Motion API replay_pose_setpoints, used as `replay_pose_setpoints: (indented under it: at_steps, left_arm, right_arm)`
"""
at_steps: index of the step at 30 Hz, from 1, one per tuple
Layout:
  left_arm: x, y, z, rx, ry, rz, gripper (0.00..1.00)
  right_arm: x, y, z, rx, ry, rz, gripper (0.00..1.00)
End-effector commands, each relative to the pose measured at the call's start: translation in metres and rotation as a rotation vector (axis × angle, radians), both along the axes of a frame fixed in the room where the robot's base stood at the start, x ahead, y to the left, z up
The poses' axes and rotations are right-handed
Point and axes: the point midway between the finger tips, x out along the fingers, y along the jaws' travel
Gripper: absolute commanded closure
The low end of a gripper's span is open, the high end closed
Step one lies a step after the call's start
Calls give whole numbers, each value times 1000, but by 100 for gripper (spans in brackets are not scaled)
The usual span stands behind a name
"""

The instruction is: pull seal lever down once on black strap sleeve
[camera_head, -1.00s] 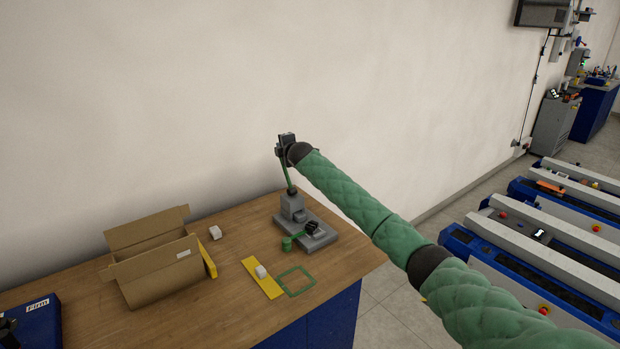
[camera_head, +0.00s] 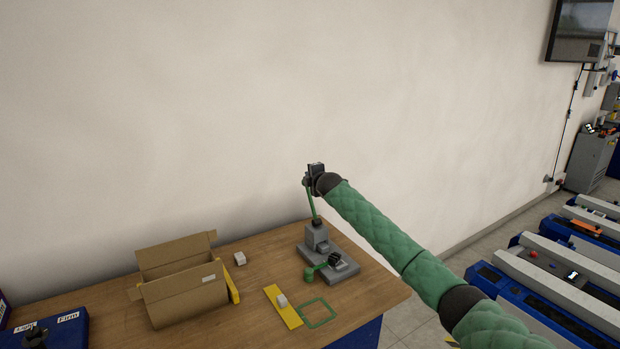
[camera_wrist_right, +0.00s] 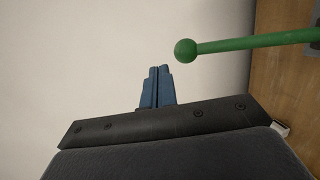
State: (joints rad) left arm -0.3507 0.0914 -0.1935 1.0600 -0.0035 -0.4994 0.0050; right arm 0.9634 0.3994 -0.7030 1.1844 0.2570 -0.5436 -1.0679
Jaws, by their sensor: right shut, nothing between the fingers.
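A grey sealing tool (camera_head: 318,240) stands near the right end of the wooden bench. A thin green lever (camera_head: 313,206) rises from it, nearly upright. A black piece (camera_head: 335,259), perhaps the strap sleeve, lies on its grey base beside a short green handle (camera_head: 310,274) with a round knob. My right gripper (camera_head: 315,169) is by the lever's top. In the right wrist view, my blue fingers (camera_wrist_right: 158,85) are shut and empty. The lever's green ball end (camera_wrist_right: 185,50) shows beside the fingertips, apart from them in that picture. My left gripper is not in view.
An open cardboard box (camera_head: 183,292), a small white block (camera_head: 240,258), a yellow strip (camera_head: 284,307) and a green square outline (camera_head: 319,313) are on the bench (camera_head: 235,325). A bare wall rises behind; conveyors (camera_head: 555,285) are at right.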

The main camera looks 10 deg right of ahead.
Motion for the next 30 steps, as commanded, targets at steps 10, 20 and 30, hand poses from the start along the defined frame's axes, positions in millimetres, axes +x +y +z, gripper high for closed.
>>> replay_pose_setpoints:
  at_steps: [10, 20, 30]
  left_arm:
    - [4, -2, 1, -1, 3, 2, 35]
    - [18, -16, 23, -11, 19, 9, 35]
    - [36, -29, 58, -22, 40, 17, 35]
  right_arm:
    - [-12, -1, 12, 0, -2, 0, 100]
    - [-33, -4, 30, 0, -3, 0, 100]
    - [-66, -7, 59, 0, -3, 0, 100]
